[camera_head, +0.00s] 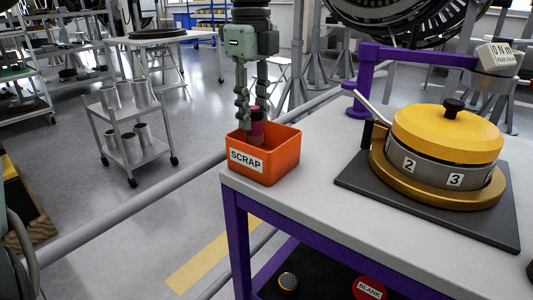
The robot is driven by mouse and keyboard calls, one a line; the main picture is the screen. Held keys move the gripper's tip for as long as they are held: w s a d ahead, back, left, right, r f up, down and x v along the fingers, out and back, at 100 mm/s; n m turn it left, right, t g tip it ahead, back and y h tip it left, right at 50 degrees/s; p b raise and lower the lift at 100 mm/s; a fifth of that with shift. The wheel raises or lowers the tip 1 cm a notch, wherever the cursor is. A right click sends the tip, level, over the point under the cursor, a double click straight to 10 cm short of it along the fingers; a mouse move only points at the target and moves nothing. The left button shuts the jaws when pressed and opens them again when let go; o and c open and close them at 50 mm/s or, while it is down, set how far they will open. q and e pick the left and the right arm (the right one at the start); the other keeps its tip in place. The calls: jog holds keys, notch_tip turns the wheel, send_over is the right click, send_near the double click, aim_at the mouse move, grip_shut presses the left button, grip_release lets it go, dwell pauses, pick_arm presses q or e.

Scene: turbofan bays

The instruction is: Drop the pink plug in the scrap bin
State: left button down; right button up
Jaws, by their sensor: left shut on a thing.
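The orange scrap bin (283,163) stands at the near left corner of the white table top, with a "SCRAP" label on its front. My left gripper (255,112) points down from above, over the bin. It is shut on the pink plug (257,128), whose dark lower part reaches to the bin's opening. Whether the plug's bottom touches the bin floor cannot be told. My right gripper is not in view.
A yellow-lidded round fixture (448,132) with numbered faces sits on a dark mat (415,215) at the right. A purple arm (415,56) extends behind it. A red "BLANK" disc (369,288) lies on the shelf below. A grey rail (150,190) passes left of the table.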

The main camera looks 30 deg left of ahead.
pick_arm(q)
jog(key=shift+f, duration=0.3)
jog(key=c, duration=1.1)
grip_release()
jog(key=shift+o, duration=0.2)
notch_tip(320, 180, up, 12)
